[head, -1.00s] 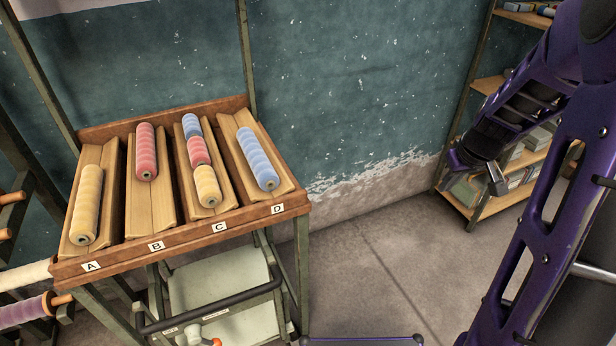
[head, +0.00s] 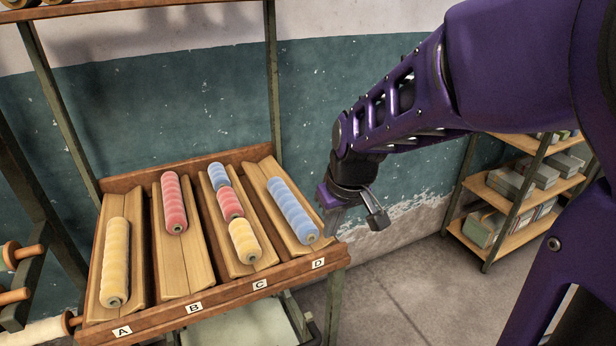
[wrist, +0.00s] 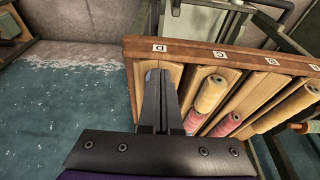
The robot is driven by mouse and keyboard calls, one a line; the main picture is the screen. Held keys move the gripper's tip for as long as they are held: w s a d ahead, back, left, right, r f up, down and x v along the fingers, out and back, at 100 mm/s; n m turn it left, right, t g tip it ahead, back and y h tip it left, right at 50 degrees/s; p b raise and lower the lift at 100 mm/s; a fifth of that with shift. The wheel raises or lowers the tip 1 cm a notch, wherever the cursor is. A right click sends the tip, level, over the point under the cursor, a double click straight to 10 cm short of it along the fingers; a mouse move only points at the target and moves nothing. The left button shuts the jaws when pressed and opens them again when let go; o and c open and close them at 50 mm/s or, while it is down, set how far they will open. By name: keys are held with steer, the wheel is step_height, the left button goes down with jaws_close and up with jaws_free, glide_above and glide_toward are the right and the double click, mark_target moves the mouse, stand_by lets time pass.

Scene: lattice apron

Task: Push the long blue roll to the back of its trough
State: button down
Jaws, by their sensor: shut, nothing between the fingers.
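The long blue roll (head: 290,208) lies lengthwise in the trough marked D (head: 263,170), the rightmost one in the head view. Its front end is close to the front board, and bare wood shows behind its back end. My gripper (head: 334,222) is shut and empty, pointing down close to the right of the roll's front end. In the wrist view my gripper (wrist: 160,78) reaches over trough D (wrist: 176,72) and hides most or all of the blue roll. I cannot tell whether the fingers touch it.
Trough C holds a short blue roll (head: 219,177), a red roll (head: 230,203) and a yellow roll (head: 244,241) in line. Trough B holds a red roll (head: 173,202), trough A a long yellow roll (head: 115,262). A wooden front board (head: 225,297) edges the rack. Shelves (head: 510,190) stand at right.

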mark_target(287, 195)
steer(key=b+x, duration=0.6)
steer(key=x, duration=0.3)
steer(key=shift+f+b, duration=0.3)
steer(key=shift+f, duration=0.05)
steer(key=w, duration=0.1)
steer(key=w+a, duration=0.1)
steer(key=w, duration=0.1)
steer(key=shift+a+r, duration=0.1)
steer(key=shift+w+a, duration=0.2)
steer(key=shift+w, duration=0.15)
steer(key=w+a+p, duration=0.1)
steer(key=w+a, duration=0.1)
steer(key=w, duration=0.3)
steer(key=w+a+p, duration=0.2)
steer(key=w, duration=0.3)
steer(key=w+a+p, duration=0.2)
steer(key=w, duration=0.3)
steer(key=shift+a, duration=0.15)
steer(key=shift+w+a, duration=0.1)
steer(key=shift+w, duration=0.3)
steer(key=shift+s, duration=0.1)
